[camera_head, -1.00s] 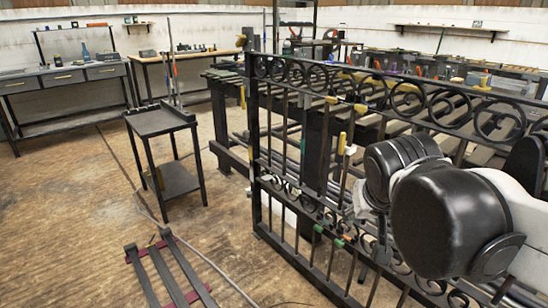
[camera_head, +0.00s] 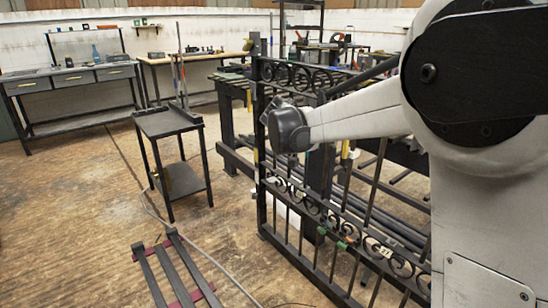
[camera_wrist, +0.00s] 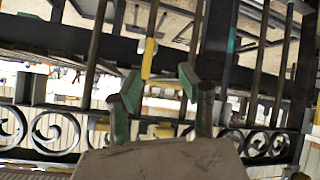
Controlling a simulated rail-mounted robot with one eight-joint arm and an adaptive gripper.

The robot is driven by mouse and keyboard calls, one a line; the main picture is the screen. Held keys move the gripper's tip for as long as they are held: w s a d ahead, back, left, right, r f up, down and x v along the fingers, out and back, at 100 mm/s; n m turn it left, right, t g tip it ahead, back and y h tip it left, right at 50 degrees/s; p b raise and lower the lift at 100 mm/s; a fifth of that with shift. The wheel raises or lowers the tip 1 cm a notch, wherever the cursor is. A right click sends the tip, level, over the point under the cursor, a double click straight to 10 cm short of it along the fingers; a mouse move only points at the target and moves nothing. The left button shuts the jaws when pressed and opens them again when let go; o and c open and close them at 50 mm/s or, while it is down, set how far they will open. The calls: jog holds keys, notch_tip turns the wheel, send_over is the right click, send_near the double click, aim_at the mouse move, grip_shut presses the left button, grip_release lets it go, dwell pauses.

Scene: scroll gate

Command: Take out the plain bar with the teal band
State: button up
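The dark scroll gate (camera_head: 262,180) stands upright with several vertical bars. In the wrist view a small teal band (camera_wrist: 231,40) shows to the right of my fingers, at the edge of a wide dark post (camera_wrist: 215,45). I cannot make out its bar clearly. A bar with a yellow band (camera_wrist: 148,57) shows behind the gap. The fingertips are hidden in the head view.
A small dark stand (camera_head: 168,124) and a low rack (camera_head: 172,265) stand on open floor at left. A row of scrolls (camera_wrist: 50,130) crosses the wrist view. A drawer bench (camera_head: 70,80) stands at the back.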

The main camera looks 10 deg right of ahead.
jog(key=w+a+f+m+t+h, duration=0.1)
jog(key=w+a+f+h, duration=0.15)
jog(key=w, duration=0.45)
jog(key=w+a+f+m+h, duration=0.1)
jog(key=w+a+f+m, duration=0.1)
jog(key=w+f, duration=0.35)
jog(key=m+t+h+p, duration=0.1)
jog(key=m+t+h, duration=0.1)
jog(key=m+h, duration=0.1)
send_near(307, 153)
jog(key=r+x, duration=0.1)
jog(key=x, duration=0.9)
jog(key=shift+w+d, duration=0.15)
jog(key=shift+w, duration=0.2)
jog(key=shift+r, duration=0.1)
grip_shut()
jog(key=shift+r, duration=0.9)
jog(key=shift+v, duration=1.9)
dwell(1.2)
